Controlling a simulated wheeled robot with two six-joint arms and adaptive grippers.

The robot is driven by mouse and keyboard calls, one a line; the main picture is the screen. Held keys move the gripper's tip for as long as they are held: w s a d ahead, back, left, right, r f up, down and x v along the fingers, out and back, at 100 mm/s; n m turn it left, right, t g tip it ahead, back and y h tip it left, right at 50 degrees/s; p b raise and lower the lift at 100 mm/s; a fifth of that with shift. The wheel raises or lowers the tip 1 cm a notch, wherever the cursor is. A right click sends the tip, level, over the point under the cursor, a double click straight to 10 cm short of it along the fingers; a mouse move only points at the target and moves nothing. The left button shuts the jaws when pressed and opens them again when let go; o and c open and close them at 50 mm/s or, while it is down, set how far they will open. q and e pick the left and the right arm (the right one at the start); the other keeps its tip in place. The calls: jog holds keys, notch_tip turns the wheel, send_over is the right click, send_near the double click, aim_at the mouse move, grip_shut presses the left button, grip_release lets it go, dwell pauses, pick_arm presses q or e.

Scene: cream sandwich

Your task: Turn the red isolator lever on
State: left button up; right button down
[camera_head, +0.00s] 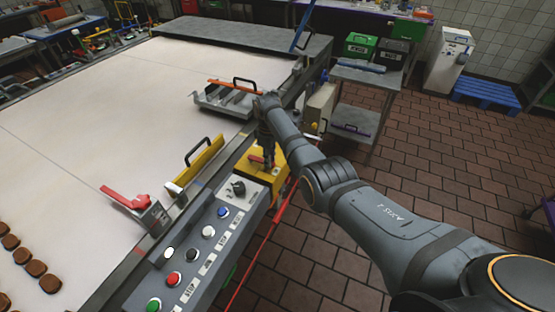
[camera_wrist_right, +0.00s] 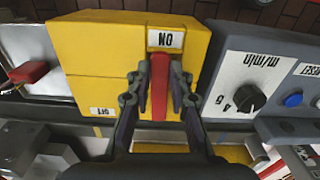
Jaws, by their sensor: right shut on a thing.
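The yellow isolator box (camera_head: 270,184) is on the machine's side, beyond the button panel; it fills the middle of the right wrist view (camera_wrist_right: 95,50). Its red lever (camera_wrist_right: 160,85) shows between the fingers of my right gripper (camera_wrist_right: 161,92), which is shut on it. The lever's end lies right at the ON label (camera_wrist_right: 166,39), which reads upside down here. The OFF label (camera_wrist_right: 102,111) is at the box's lower left, away from the lever. In the head view my right gripper (camera_head: 267,146) covers much of the box. My left gripper is not in view.
A grey control panel (camera_head: 205,245) with a black knob (camera_head: 238,187) and several buttons adjoins the box. A white conveyor belt (camera_head: 120,110) lies left. Another red handle (camera_head: 125,198) is on the belt's edge. Brick floor is open on the right.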

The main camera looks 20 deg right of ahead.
jog(key=shift+s+a+m, duration=0.2)
jog(key=shift+a+m, duration=0.05)
jog(key=shift+m, duration=0.15)
jog(key=c, duration=1.2)
grip_release()
notch_tip(320, 180, up, 12)
